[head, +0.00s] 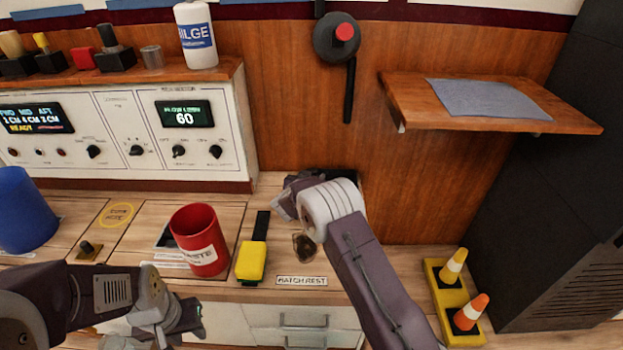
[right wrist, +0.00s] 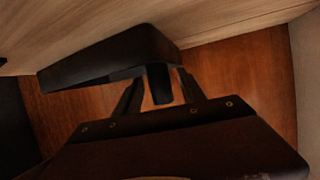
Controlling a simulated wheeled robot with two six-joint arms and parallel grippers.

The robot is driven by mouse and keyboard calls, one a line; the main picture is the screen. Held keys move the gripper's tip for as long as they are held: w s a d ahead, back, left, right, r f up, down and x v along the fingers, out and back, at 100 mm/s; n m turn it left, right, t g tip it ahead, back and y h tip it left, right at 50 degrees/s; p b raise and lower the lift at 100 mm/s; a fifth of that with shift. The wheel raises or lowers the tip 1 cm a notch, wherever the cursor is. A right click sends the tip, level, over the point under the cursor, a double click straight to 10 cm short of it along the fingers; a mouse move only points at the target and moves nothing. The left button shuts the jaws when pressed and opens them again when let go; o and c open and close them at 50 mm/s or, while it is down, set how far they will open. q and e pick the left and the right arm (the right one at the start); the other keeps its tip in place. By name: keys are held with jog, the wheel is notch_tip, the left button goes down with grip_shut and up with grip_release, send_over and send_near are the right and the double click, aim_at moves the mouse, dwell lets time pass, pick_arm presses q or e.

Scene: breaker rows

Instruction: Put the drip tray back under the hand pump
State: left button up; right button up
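The hand pump (head: 337,38) is a round dark grey housing with a red knob on the wooden wall, its black lever hanging down. A black, flat object that looks like the drip tray (head: 343,174) lies on the counter below it, partly hidden behind my right gripper (head: 287,197). In the right wrist view the black tray (right wrist: 110,62) has a short stub, which stands between the two open fingers of my right gripper (right wrist: 160,92) with gaps on both sides. My left gripper (head: 180,318) hangs low at the front left; its fingers are unclear.
A red cup (head: 199,240), a yellow-and-black object (head: 252,258) and a blue container (head: 22,212) stand on the counter. A shelf with a grey cloth (head: 488,98) juts out at right. Small cones (head: 467,314) stand at lower right.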

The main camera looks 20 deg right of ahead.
jog(key=shift+s+a+r, duration=0.1)
jog(key=shift+s+r, duration=0.05)
jog(key=shift+r, duration=0.15)
jog(key=s+a+r+n+g+y+p, duration=0.1)
jog(key=s+a+r+n+y+p, duration=0.2)
jog(key=s, duration=0.4)
jog(key=s+a+r+g+y+p, duration=0.1)
jog(key=s+a+r+y+p, duration=0.15)
jog(key=s+a, duration=0.35)
jog(key=s+d+f+n+g+y, duration=0.15)
jog(key=s+d+g, duration=0.25)
jog(key=s, duration=1)
jog(key=s+d+f+n+g, duration=0.1)
jog(key=s+d+n+g, duration=0.2)
jog(key=s, duration=1.1)
notch_tip(320, 180, up, 40)
jog(key=m+g+p, duration=0.1)
jog(key=p, duration=3.8)
jog(key=shift+w+f+p, duration=0.2)
jog(key=shift+w+p, duration=0.1)
jog(key=shift+w, duration=0.1)
jog(key=shift+m, duration=0.25)
